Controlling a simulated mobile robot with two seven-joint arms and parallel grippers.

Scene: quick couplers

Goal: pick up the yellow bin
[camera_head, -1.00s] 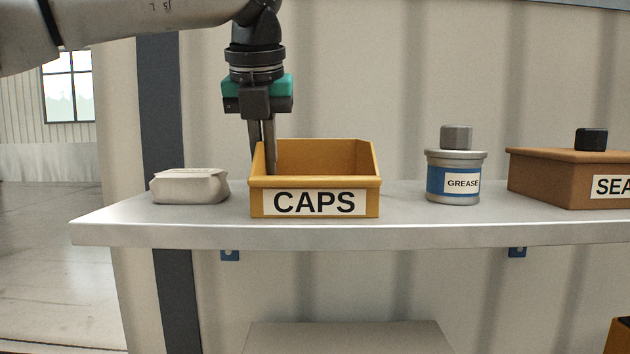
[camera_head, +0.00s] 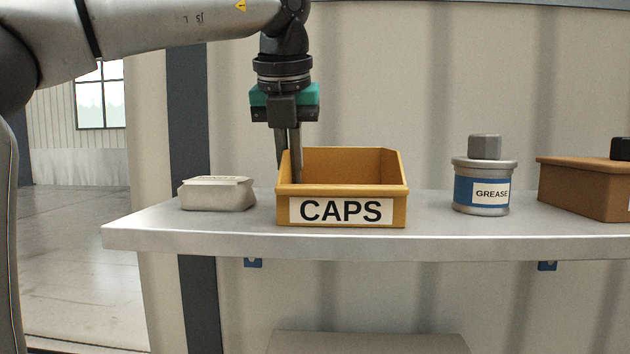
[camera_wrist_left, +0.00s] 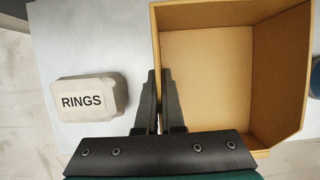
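The yellow bin (camera_head: 397,205) is an open-topped box labelled CAPS. It sits upright on the grey shelf (camera_head: 180,231) in the head view, and its inside looks empty. My left gripper (camera_head: 289,170) points down at the bin's left wall, one finger outside and one inside. In the left wrist view, the gripper's fingers (camera_wrist_left: 159,100) are close together with the left wall of the bin (camera_wrist_left: 205,80) between them, so it looks shut on that wall. The lower finger ends are partly hidden by the bin in the head view. My right gripper is not in view.
A pale box (camera_head: 216,194) stands left of the bin; its RINGS label shows in the left wrist view (camera_wrist_left: 85,99). A GREASE can (camera_head: 482,193) with a grey block (camera_head: 484,147) on it stands right. A brown box (camera_head: 580,190) is farther right.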

